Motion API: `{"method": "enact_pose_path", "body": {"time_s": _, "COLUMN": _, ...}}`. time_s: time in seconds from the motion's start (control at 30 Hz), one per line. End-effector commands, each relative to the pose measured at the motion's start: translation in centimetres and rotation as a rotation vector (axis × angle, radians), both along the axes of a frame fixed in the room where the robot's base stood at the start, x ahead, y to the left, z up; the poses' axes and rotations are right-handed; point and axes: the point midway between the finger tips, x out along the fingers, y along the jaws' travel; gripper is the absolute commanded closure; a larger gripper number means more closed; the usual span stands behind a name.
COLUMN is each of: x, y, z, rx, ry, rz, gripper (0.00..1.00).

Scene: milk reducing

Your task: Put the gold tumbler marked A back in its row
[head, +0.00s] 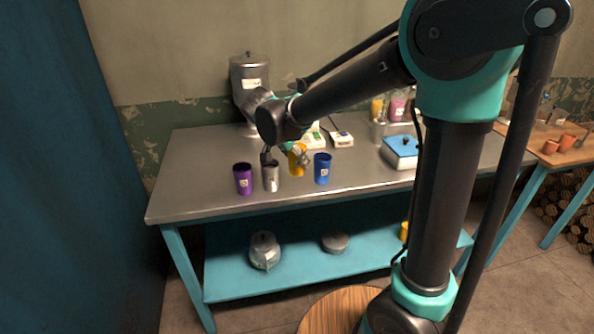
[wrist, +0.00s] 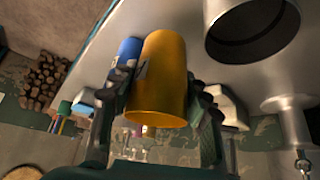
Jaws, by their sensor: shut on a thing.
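The gold tumbler (head: 297,161) is between the fingers of my gripper (head: 285,154), which is shut on it. In the wrist view the gold tumbler (wrist: 160,80) fills the middle, with a finger of my gripper (wrist: 160,108) on each side. A pale label shows at its left edge; its letter is not readable. In the head view a purple tumbler (head: 243,179), a silver tumbler (head: 271,177) and a blue tumbler (head: 322,168) stand in a row near the table's front. The gold one appears between silver and blue, slightly behind. Whether its base touches the table I cannot tell.
The metal table (head: 190,185) holds a tall steel canister (head: 249,78), a white scale-like device (head: 341,138) and a blue-lidded box (head: 401,150). Several jars (head: 397,108) stand at the back right. The table's left part is clear. My arm hides some of the right.

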Motion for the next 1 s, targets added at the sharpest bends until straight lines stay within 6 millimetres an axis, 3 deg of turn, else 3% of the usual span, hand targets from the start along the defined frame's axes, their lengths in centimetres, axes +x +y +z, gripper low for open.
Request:
{"method": "enact_pose_path", "body": {"time_s": 0.4, "x": 0.0, "y": 0.0, "z": -4.2, "rx": 0.000, "ry": 0.000, "rz": 0.000, "gripper": 0.94}}
{"method": "enact_pose_path", "body": {"time_s": 0.83, "x": 0.0, "y": 0.0, "z": -4.8, "rx": 0.000, "ry": 0.000, "rz": 0.000, "gripper": 0.94}}
{"method": "enact_pose_path", "body": {"time_s": 0.87, "x": 0.0, "y": 0.0, "z": -4.8, "rx": 0.000, "ry": 0.000, "rz": 0.000, "gripper": 0.51}}
{"method": "enact_pose_path", "body": {"time_s": 1.0, "x": 0.0, "y": 0.0, "z": -4.8, "rx": 0.000, "ry": 0.000, "rz": 0.000, "gripper": 0.33}}
